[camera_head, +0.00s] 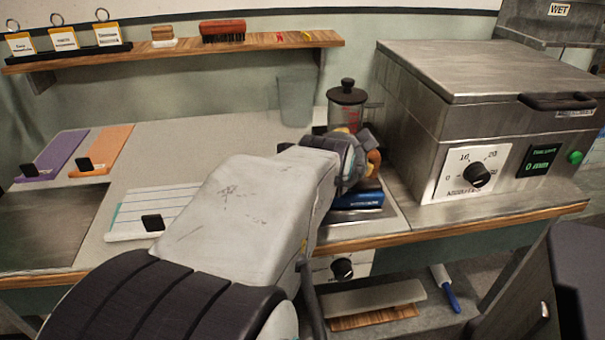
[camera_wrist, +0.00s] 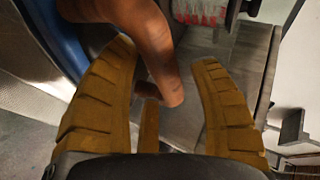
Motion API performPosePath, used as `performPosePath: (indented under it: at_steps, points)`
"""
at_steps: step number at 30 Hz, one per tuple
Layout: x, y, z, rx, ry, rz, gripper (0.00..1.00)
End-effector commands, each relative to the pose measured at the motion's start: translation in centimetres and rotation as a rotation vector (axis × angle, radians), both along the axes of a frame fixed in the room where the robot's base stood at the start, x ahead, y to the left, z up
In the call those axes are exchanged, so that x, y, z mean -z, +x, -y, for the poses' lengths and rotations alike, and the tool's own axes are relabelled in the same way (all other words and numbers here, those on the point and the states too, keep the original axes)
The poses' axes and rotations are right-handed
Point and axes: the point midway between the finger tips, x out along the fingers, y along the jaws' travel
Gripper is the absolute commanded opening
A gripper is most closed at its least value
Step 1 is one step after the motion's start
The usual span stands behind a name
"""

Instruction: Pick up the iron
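The iron (camera_head: 362,199) has a blue body, a grey metal base and a brown handle. It rests on the bench below my gripper and is partly hidden by my arm in the head view. In the wrist view its blue side (camera_wrist: 62,30) is at upper left, and the brown handle (camera_wrist: 150,50) reaches down between my fingers. In the head view my gripper is mostly hidden behind my wrist.
A glass press jar (camera_head: 347,108) stands just behind the iron. A large metal box (camera_head: 480,90) with a dial fills the right. A shelf (camera_head: 270,43) holds a red brush (camera_head: 222,31).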

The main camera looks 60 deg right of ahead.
Motion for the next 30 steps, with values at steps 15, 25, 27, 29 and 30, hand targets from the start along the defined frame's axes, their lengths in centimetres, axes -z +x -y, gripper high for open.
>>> performPosePath:
  at_steps: [15, 25, 27, 29, 30]
  points:
    - [0.02, -0.01, -0.02, 0.0, 0.001, 0.0, 0.09]
    - [-0.32, 0.01, 0.06, 0.0, -0.008, 0.002, 0.0]
    - [-0.39, 0.03, 0.08, 0.0, -0.007, 0.002, 0.0]
    - [-0.59, 0.07, 0.14, -0.001, -0.007, 0.002, 0.0]
    - [-0.81, 0.12, 0.21, -0.001, -0.007, 0.002, 0.0]
